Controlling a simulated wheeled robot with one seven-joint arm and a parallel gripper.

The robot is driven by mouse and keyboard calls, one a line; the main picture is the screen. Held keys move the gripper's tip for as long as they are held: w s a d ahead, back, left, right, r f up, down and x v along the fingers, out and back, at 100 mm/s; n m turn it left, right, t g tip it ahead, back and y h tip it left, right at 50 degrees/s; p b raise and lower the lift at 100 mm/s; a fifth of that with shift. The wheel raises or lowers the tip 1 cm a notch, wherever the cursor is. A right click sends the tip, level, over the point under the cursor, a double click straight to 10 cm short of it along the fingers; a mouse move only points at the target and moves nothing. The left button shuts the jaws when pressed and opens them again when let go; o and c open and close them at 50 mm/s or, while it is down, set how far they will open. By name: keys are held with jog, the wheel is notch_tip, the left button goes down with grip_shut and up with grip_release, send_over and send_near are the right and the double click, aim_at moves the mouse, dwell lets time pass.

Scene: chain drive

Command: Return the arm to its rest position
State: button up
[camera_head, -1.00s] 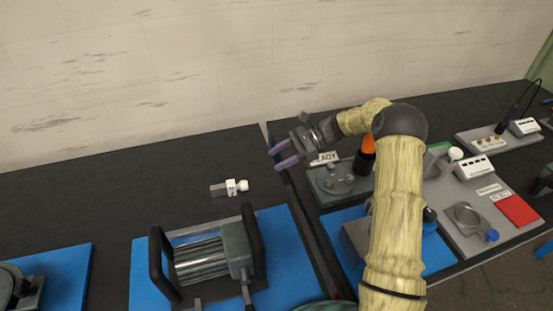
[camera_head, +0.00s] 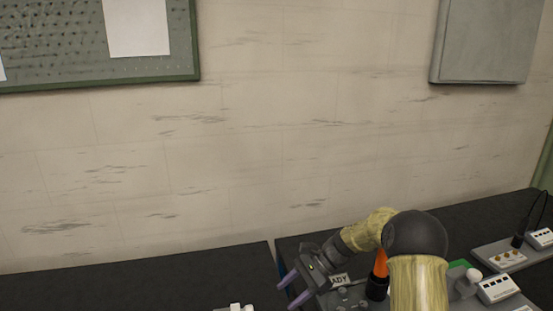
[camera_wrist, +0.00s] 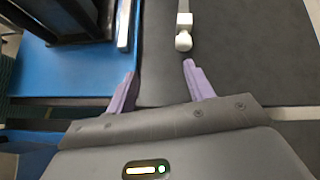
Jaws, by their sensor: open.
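My gripper (camera_head: 291,290) is at the lower middle of the head view, above the dark bench near the gap between two bench tops. Its two purple fingers are apart with nothing between them. In the wrist view my gripper (camera_wrist: 158,85) is also open and empty. My arm comes in from the lower right of the head view, bent at a dark round joint. A small white-and-grey part (camera_wrist: 184,30) lies on the dark bench beyond the fingertips, apart from them. Only its white top (camera_head: 236,307) shows at the head view's bottom edge.
A blue mat (camera_wrist: 75,75) with a dark device is left in the wrist view. Right of my gripper in the head view stand an orange-and-black item (camera_head: 379,275), a white multi-button box (camera_head: 497,289) and a grey panel (camera_head: 505,256). The wall behind is bare at bench height.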

jog(key=s+d+r+n+t+h+p, duration=0.1)
jog(key=s+d+r+n+t+h, duration=0.1)
jog(key=s, duration=0.5)
jog(key=s+d+r+n+t+h+p, duration=0.1)
jog(key=s+d+r+n+h, duration=0.2)
jog(key=s+d+n+h, duration=0.1)
jog(key=s+d+r+n+t+h+p, duration=0.1)
jog(key=s+d+n, duration=0.4)
jog(key=s, duration=0.5)
jog(key=r+n+t+h, duration=0.1)
jog(key=r+h, duration=0.1)
jog(key=shift+s+n+t+h, duration=0.3)
jog(key=shift+n, duration=0.1)
jog(key=shift+d, duration=0.1)
